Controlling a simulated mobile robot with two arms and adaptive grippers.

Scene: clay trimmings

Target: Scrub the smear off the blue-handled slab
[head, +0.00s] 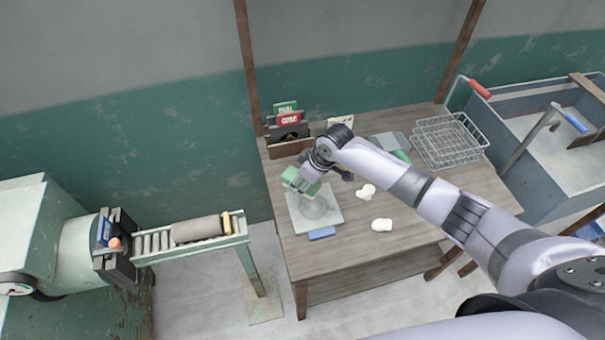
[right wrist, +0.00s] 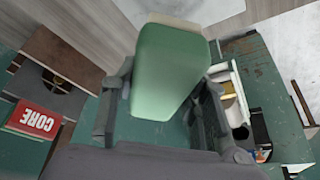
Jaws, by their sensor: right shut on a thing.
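The slab (head: 331,217) is a pale grey square with a blue handle (head: 321,233) on its near edge, lying on the wooden table. A darker grey round smear (head: 316,207) marks its middle. My right gripper (head: 302,182) is shut on a green sponge (head: 293,180) at the slab's far left corner; I cannot tell whether the sponge touches the slab. In the right wrist view the green sponge (right wrist: 168,70) sits between both fingers, with a pale layer at its far end. My left gripper is not in view.
A second grey slab (head: 388,140) with a green handle (head: 402,156) lies behind my right arm. Two white lumps (head: 366,191) (head: 381,224) lie right of the smeared slab. A wire basket (head: 450,140) stands at the right, a card rack (head: 289,146) at the back left. A roller stand (head: 160,242) is left.

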